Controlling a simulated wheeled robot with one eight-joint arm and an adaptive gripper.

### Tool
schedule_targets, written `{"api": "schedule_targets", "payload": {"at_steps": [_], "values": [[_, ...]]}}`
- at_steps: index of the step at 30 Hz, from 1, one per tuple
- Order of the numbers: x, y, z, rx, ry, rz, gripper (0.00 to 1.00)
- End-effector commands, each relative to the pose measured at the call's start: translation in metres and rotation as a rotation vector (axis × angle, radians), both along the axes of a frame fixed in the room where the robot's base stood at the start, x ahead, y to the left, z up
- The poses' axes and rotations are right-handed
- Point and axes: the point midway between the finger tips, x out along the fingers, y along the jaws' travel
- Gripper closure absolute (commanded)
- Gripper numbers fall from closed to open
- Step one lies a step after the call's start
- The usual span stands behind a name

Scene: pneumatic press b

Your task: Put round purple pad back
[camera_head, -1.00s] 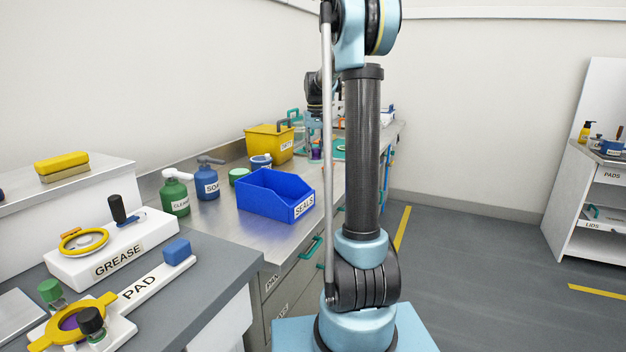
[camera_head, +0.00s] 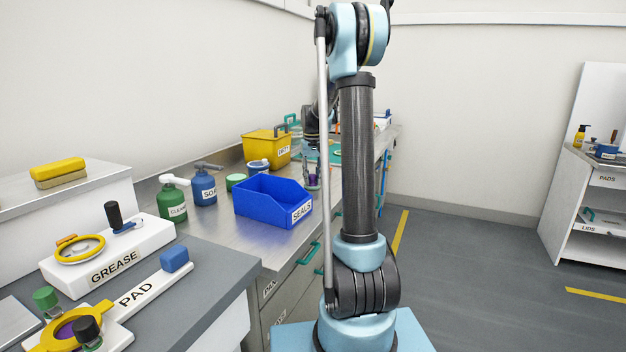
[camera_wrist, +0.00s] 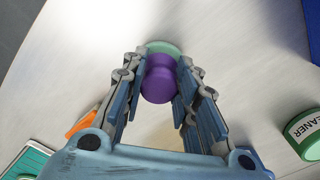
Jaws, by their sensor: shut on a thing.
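In the wrist view my gripper (camera_wrist: 160,80) is shut on a round purple pad (camera_wrist: 158,85), with one finger on each side of its knob-like body. A pale green disc (camera_wrist: 163,47) shows at the pad's far end. In the head view my gripper (camera_head: 313,178) is small, beside the blue SEALS bin and partly hidden by my arm. The holder marked PAD (camera_head: 140,292) lies on the grey bench at the lower left. Its yellow ring (camera_head: 48,336) surrounds a purple surface. I cannot tell the held pad's exact height above the steel counter.
The blue SEALS bin (camera_head: 270,208) stands on the steel counter (camera_head: 235,240). A green cleaner bottle (camera_head: 172,203), a blue soap bottle (camera_head: 203,187) and a yellow bin (camera_head: 266,148) stand nearby. The GREASE block (camera_head: 112,262) is behind the PAD holder. Open floor lies right.

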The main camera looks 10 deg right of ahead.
Motion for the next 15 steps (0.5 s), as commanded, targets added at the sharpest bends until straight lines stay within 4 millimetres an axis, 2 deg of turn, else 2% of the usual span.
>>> {"api": "schedule_targets", "payload": {"at_steps": [2,3,6,15], "values": [[0.0001,-0.0001,-0.0008,0.0,0.0,0.0,1.0],[0.0001,-0.0001,-0.0014,0.0,0.0,0.0,0.7],[0.0001,-0.0001,-0.0011,0.0,0.0,0.0,0.52],[0.0001,-0.0003,-0.0008,0.0,0.0,0.0,0.52]]}}
